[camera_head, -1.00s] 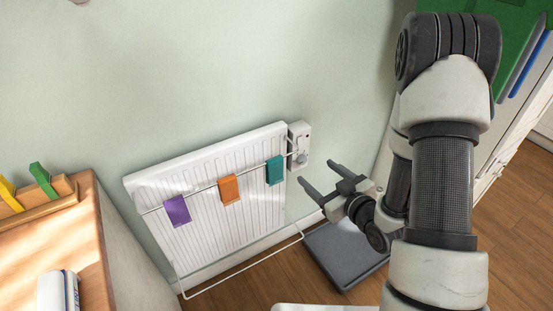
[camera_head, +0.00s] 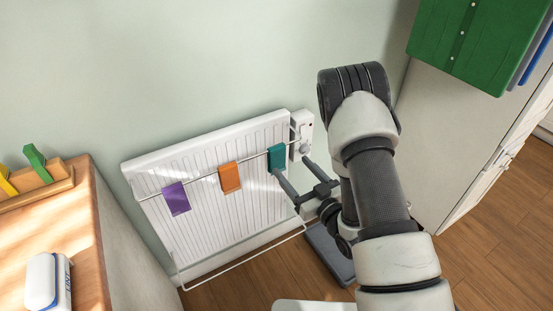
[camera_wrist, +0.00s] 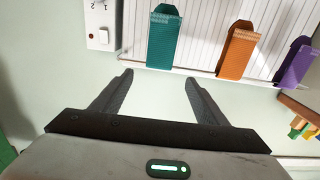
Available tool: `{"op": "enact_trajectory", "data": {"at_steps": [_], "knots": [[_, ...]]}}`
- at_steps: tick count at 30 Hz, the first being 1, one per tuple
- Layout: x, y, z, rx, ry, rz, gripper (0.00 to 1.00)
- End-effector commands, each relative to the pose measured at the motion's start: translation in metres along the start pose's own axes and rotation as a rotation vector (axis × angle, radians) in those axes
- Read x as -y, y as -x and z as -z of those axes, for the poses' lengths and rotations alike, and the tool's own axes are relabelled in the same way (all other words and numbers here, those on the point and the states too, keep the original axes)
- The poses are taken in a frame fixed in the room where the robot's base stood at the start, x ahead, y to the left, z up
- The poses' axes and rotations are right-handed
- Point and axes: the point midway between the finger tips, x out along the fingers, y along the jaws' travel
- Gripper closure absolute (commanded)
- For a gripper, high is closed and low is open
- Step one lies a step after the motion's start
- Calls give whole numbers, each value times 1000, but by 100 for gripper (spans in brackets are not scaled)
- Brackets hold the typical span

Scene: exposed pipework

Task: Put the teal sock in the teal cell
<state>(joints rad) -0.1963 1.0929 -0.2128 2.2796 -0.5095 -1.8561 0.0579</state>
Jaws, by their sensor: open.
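The teal sock (camera_head: 277,157) hangs at the right end of a thin rail in front of a white radiator. It also hangs in the wrist view (camera_wrist: 163,40), just beyond my fingertips and roughly centred between them. My gripper (camera_head: 291,166) is open and empty, its fingers close to the teal sock. In the wrist view my gripper (camera_wrist: 159,76) has its two dark fingers spread wide, with only pale wall between them. I cannot make out a teal cell in either view.
An orange sock (camera_head: 229,177) and a purple sock (camera_head: 176,198) hang further left on the rail. A white switch box (camera_head: 301,128) is right beside the teal sock. A wooden-topped cabinet (camera_head: 80,225) stands at left, a green panel (camera_head: 470,45) at upper right.

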Motion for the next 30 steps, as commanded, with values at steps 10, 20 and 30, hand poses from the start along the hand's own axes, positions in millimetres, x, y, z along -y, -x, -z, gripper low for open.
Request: {"op": "enact_trajectory", "data": {"at_steps": [10, 20, 30], "knots": [[0, -33, -2, -1, 1, 3, 33], [-2, -70, -3, 1, -1, 1, 33], [-2, -70, -3, 1, -1, 0, 55]]}}
